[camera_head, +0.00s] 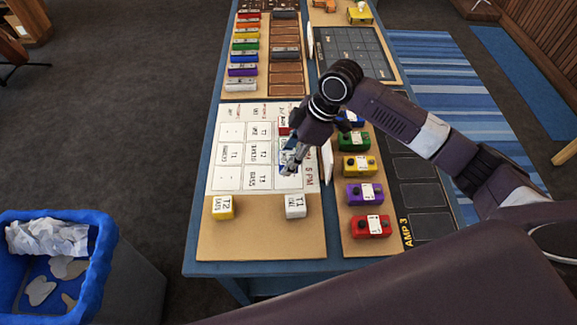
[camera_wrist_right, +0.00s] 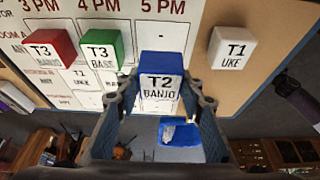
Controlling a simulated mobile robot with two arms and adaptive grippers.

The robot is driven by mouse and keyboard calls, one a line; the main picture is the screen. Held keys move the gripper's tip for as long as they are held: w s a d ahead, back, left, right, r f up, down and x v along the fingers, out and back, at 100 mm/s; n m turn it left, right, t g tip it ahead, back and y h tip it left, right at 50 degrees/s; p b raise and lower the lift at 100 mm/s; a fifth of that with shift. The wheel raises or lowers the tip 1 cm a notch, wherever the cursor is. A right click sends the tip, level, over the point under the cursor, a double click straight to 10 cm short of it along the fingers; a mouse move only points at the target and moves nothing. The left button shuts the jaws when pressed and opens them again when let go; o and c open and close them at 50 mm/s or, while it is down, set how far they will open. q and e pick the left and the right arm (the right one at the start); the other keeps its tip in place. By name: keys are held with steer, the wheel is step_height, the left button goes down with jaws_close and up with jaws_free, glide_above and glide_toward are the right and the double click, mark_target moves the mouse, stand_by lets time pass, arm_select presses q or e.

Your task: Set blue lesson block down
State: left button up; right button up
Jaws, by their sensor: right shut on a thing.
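My right gripper (camera_head: 290,165) is over the white schedule sheet (camera_head: 229,176) on the table. In the wrist view it (camera_wrist_right: 165,100) is shut on the blue lesson block (camera_wrist_right: 161,66), whose white face reads T2 BANJO. The block is at the 5 PM column. I cannot tell whether it touches the sheet. In the head view the gripper mostly hides it. A red block (camera_wrist_right: 50,48) and a green block (camera_wrist_right: 101,49), both marked T3, sit left of it in the wrist view. My left gripper is not in view.
A white T1 block (camera_head: 296,206) and a yellow T2 block (camera_head: 222,207) stand on the board's near part. Green (camera_head: 354,141), yellow (camera_head: 361,166), purple (camera_head: 364,193) and red (camera_head: 370,226) pedals line the right side. A blue bin (camera_head: 95,232) stands on the floor left of the table.

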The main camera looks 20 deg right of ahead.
steer(key=shift+f, duration=0.6)
step_height(320, 180, down, 3)
steer(key=shift+f, duration=0.35)
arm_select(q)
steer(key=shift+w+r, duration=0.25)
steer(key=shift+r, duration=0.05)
arm_select(e)
steer(key=shift+f, duration=0.1)
steer(key=o, duration=1.2)
steer(key=shift+c, duration=0.2)
